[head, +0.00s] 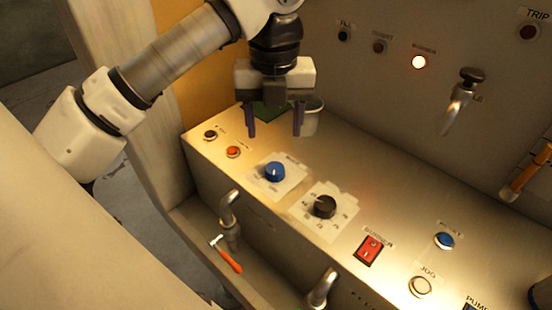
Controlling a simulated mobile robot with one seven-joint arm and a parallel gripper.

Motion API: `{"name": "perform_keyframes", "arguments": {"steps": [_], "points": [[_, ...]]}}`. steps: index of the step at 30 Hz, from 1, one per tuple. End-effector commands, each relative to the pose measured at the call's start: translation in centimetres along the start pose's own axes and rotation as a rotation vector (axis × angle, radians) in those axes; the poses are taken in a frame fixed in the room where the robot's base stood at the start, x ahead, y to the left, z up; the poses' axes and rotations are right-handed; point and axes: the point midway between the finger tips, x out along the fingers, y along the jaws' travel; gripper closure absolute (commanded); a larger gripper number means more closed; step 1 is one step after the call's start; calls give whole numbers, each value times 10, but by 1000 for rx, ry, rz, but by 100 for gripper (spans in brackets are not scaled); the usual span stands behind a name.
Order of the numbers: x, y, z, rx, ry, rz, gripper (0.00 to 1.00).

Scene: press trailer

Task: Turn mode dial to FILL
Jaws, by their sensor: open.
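The mode dial appears to be the blue knob (274,171) on a white label plate on the sloping panel. Its plate lettering is too small to read, so I cannot tell which position it points to. My gripper (275,134) hangs above and just behind the blue knob, fingers pointing down. It is open and empty, its two dark fingers apart and not touching the knob.
A black numbered dial (325,206) sits right of the blue knob. A red rocker switch (369,250), blue button (444,241) and white button (420,287) lie farther right. A light cup (313,117) stands behind my gripper. A lit lamp (418,62) is on the back wall.

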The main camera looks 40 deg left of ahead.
Motion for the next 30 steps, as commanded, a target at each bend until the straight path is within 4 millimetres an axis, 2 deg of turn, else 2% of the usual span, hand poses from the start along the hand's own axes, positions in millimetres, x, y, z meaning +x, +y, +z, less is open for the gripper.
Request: {"name": "perform_keyframes", "arguments": {"steps": [3,9,15,27,30], "points": [[26,0,-1,2,2,-3,42],[66,-1,-1,2,1,-4,42],[90,-1,0,2,0,-4,42],[98,-1,0,2,-2,-3,42],[97,-1,0,2,-2,-3,55]]}}
